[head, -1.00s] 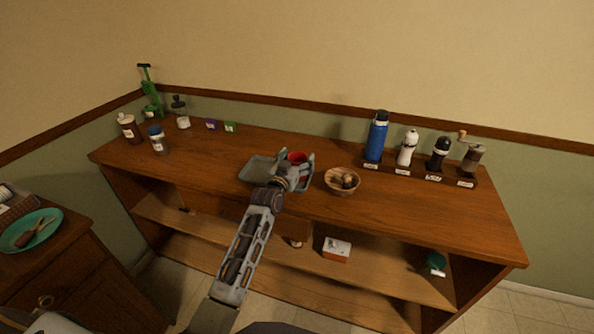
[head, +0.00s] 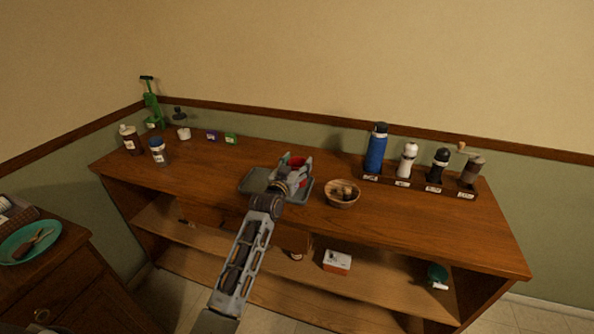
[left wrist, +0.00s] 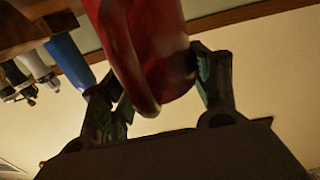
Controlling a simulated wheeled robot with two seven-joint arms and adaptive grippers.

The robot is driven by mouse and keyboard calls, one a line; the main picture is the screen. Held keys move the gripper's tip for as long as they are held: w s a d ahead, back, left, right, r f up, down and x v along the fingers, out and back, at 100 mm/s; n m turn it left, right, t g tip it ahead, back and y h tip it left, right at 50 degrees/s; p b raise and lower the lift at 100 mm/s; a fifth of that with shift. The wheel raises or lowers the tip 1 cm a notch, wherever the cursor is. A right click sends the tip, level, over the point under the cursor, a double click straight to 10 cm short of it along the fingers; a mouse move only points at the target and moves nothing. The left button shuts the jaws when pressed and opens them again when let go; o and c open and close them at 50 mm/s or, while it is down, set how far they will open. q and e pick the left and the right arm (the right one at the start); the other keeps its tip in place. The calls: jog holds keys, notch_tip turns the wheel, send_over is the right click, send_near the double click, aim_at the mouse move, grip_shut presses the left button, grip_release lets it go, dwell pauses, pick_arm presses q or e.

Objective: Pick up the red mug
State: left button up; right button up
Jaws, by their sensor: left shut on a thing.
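The red mug (head: 297,163) is between the fingers of my left gripper (head: 296,168), above the grey tray in the head view. The gripper hides much of the mug there. In the left wrist view the red mug (left wrist: 155,50) fills the upper middle, with its handle toward the camera. The fingers of my left gripper (left wrist: 160,95) are on both sides of it, shut on its body. I cannot tell from these views how far the mug is above the tray. My right gripper is not in view.
The grey tray (head: 254,181) lies on the wooden counter (head: 420,215). A wooden bowl (head: 342,194) with small items stands just right of it. A blue bottle (head: 376,150) and several grinders stand in a rack at the back right.

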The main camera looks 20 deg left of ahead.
pick_arm(q)
notch_tip(320, 180, up, 7)
jog(key=shift+r, duration=0.15)
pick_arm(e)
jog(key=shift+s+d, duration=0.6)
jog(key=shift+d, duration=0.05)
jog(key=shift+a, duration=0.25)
